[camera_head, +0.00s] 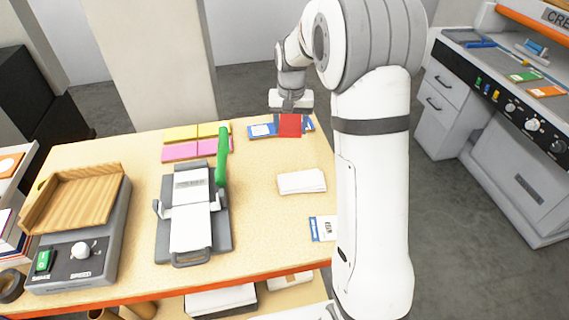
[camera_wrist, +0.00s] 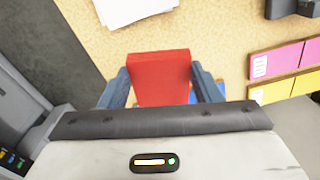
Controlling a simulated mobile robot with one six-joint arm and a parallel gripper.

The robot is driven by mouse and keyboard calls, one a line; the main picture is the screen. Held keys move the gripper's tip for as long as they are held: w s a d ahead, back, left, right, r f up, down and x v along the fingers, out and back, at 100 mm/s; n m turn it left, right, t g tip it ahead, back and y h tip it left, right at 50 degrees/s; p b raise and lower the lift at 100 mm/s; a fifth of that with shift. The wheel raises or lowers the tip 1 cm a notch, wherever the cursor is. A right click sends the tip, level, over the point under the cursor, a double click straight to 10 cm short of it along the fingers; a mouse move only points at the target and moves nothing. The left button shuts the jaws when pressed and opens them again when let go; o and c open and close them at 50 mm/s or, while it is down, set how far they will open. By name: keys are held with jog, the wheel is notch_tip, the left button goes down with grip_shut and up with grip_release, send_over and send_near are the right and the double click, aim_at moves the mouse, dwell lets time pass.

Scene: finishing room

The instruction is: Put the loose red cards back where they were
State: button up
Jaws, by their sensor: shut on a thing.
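A red card block (camera_wrist: 160,72), perhaps several cards together, is held between the two dark blue fingers of my gripper (camera_wrist: 160,88) in the wrist view. In the head view the red cards (camera_head: 289,126) hang below my gripper (camera_head: 291,110) at the far right end of the wooden table. A blue strip with a white label (camera_head: 262,130) lies behind and beside the red cards, and the cards hide part of it. I cannot tell whether the red cards touch it or the table. No other red cards show clearly.
Yellow pads (camera_head: 196,132) and pink pads (camera_head: 180,150) lie at the far middle of the table (camera_head: 265,225). A white card stack (camera_head: 301,181) and a blue-white packet (camera_head: 322,229) lie nearer.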

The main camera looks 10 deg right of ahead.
aim_at(289, 166)
jog(key=f+b, duration=0.2)
jog(key=b, duration=0.1)
jog(key=f+n+b, duration=0.1)
jog(key=b, duration=0.3)
jog(key=shift+w+f+n+t, duration=0.2)
jog(key=shift+f+n+t, duration=0.1)
jog(key=shift+f+t, duration=0.1)
jog(key=n+b, duration=0.1)
jog(key=b, duration=0.4)
jog(key=shift+s+f+t+b, duration=0.1)
jog(key=shift+f+t+b, duration=0.1)
jog(key=shift+t+b, duration=0.15)
notch_tip(289, 166, down, 10)
jog(key=shift+r, duration=0.15)
jog(key=shift+b, duration=0.3)
jog(key=o, duration=1.1)
